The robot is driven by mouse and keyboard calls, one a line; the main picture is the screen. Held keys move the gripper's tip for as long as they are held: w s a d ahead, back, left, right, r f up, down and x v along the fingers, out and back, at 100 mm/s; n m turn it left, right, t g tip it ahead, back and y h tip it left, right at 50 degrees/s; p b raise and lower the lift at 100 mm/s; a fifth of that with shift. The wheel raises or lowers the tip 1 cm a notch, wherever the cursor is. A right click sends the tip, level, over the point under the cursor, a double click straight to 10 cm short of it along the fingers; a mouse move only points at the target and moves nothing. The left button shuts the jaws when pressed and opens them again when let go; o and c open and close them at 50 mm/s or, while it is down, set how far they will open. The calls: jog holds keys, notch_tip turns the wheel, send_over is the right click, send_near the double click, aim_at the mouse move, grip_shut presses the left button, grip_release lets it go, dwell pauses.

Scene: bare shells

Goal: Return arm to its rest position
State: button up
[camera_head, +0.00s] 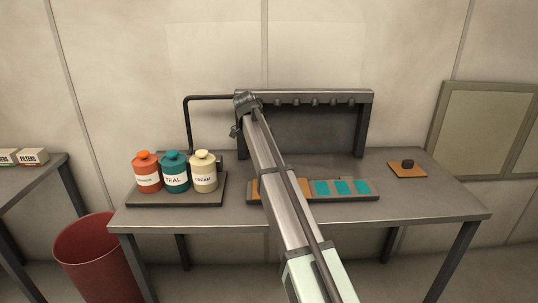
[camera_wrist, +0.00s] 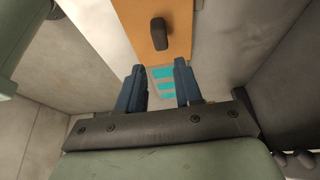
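My arm reaches from the bottom of the head view up across the table, its far dark joint in front of the left end of the dark frame. My gripper's fingers cannot be made out there. In the wrist view my gripper (camera_wrist: 160,84) shows two dark blue fingers standing apart with nothing held between them. Teal tiles (camera_wrist: 163,84) show beyond the gap. An orange board with a dark knob (camera_wrist: 158,34) fills the top of the wrist view, apart from the fingers. In the head view an orange board with a dark knob (camera_head: 407,163) lies at the table's right.
The grey table (camera_head: 430,205) carries a tray with orange, teal and cream jars (camera_head: 175,172) at left. A tile rack (camera_head: 350,197) with orange and teal tiles is partly hidden by my arm. A dark frame (camera_head: 365,125) stands behind. A red bin (camera_head: 95,255) is on the floor.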

grip_shut()
jog(key=shift+a, duration=0.1)
dwell(1.2)
jog(key=s+a+r+n+t, duration=0.1)
jog(key=s+a+r+n, duration=0.15)
jog(key=a, duration=1.15)
notch_tip(320, 180, up, 10)
jog(key=n+t+h, duration=0.2)
jog(key=n+t, duration=0.3)
jog(key=n, duration=1)
send_over(199, 152)
jog(key=shift+f, duration=0.1)
jog(key=shift+f, duration=4.3)
